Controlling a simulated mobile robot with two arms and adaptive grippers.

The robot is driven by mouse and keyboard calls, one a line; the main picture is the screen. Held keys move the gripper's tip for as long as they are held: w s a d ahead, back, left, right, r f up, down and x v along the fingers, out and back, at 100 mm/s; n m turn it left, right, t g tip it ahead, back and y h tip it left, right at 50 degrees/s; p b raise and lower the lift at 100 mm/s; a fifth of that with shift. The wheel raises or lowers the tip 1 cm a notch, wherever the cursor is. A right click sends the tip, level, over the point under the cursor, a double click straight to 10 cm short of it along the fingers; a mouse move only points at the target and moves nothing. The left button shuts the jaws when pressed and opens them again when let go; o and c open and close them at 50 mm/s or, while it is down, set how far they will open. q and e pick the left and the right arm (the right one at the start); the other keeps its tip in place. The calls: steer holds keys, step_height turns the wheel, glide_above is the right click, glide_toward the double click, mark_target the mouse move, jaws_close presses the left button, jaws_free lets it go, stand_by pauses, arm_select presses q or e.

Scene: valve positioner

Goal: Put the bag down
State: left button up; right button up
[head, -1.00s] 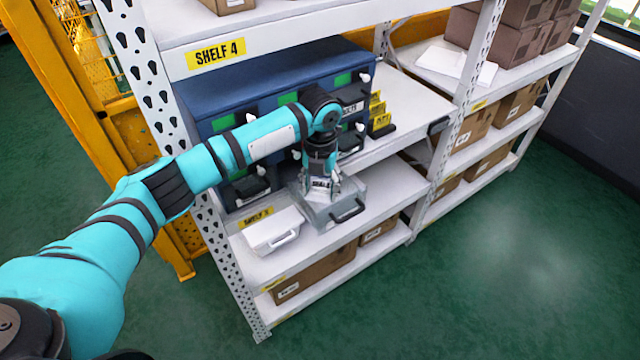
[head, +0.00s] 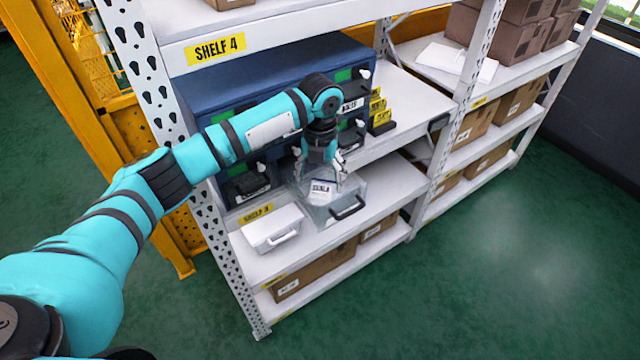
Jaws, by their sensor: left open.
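The bag (head: 321,190) is a small pale packet with a dark-lettered label. It lies in a grey tray (head: 352,200) with a black front handle on the middle shelf. My left gripper (head: 321,176) points down just over the bag, with its fingers spread to either side. It is open, and the bag appears free of it. Whether a fingertip still touches the bag I cannot tell. My right gripper is not in view.
A closed white case (head: 272,228) sits left of the tray on the same shelf (head: 300,248). Blue drawer units (head: 270,75) stand behind my arm. Yellow labelled holders (head: 380,112) stand right of them. Brown boxes (head: 315,272) fill the shelf below. The floor at right is clear.

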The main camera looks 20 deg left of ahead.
mark_target(320, 193)
arm_select(q)
step_height(320, 193, up, 10)
steer(key=b, duration=0.2)
steer(key=shift+r, duration=0.2)
stand_by(1.0)
steer(key=shift+c, duration=0.2)
